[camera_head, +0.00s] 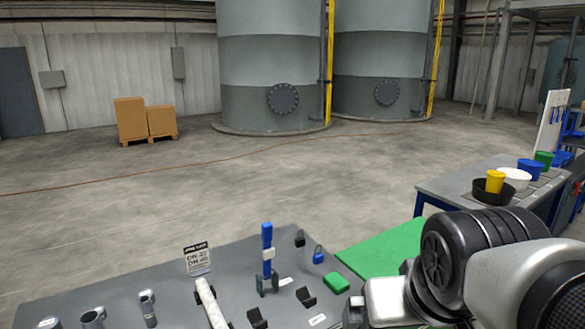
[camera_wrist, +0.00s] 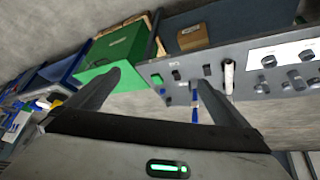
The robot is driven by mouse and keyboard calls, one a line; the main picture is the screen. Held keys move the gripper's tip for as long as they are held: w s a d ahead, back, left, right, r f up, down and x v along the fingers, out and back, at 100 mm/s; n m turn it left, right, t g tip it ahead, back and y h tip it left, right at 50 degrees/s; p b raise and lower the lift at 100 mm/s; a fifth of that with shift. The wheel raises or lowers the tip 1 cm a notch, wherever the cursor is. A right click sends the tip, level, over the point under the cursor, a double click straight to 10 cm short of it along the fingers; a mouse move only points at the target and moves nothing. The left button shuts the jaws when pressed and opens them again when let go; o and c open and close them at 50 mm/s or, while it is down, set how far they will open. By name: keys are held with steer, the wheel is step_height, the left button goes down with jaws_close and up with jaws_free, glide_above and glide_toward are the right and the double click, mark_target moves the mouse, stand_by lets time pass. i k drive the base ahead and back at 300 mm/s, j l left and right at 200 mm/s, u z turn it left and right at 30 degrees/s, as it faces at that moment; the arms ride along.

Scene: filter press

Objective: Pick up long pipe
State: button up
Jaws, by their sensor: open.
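A long white pipe (camera_head: 210,303) lies at the front of the grey table in the camera_head view, beside a white label card. Its near end is cut off by the lower edge. In the camera_wrist view the white pipe (camera_wrist: 229,77) lies on the tabletop, right of my right finger. My gripper (camera_wrist: 157,84) is open and empty, its two dark fingers spread and apart from the pipe. In the camera_head view my arm fills the lower right, and the fingers cannot be made out.
A blue tool (camera_head: 267,243) stands upright in a dark holder right of the pipe. Short pipe fittings (camera_head: 148,308) stand to its left. A side table (camera_head: 450,187) holds bowls.

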mark_target(214, 314)
steer(key=u, duration=1.05)
steer(key=i, duration=0.8)
